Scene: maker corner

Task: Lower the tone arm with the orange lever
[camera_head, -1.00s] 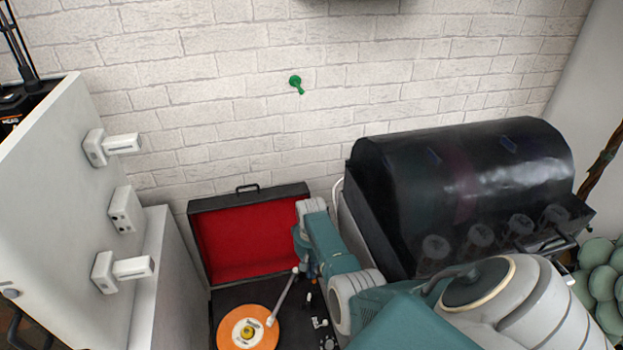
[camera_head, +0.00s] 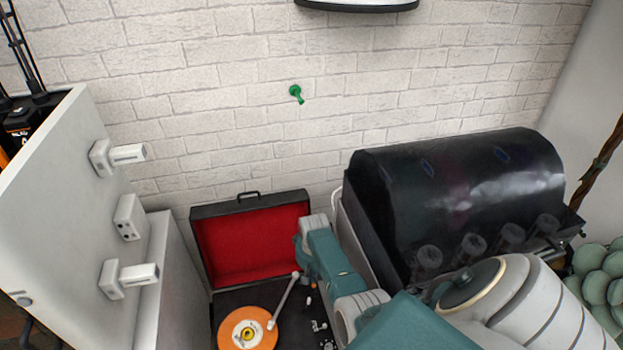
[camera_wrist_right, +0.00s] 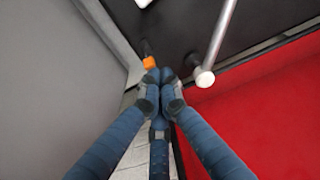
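The record player (camera_head: 282,296) stands open, with a red-lined lid (camera_head: 250,243) raised behind its dark deck. An orange record (camera_head: 232,337) lies on it. The silver tone arm (camera_head: 284,302) reaches from its back pivot to the record's edge; part of it shows in the right wrist view (camera_wrist_right: 220,38). Whether its tip touches the record I cannot tell. The small orange lever (camera_head: 313,286) is right of the tone arm. In the wrist view the orange lever (camera_wrist_right: 149,63) is just beyond my right gripper's (camera_wrist_right: 160,76) closed, empty fingertips; contact is unclear. My left gripper is out of view.
A black domed machine (camera_head: 460,195) stands close to the right of the player, beside my right arm. A white panel with handle-like fittings (camera_head: 70,215) stands at the left. A brick wall (camera_head: 230,110) is behind, with a green hook (camera_head: 296,94).

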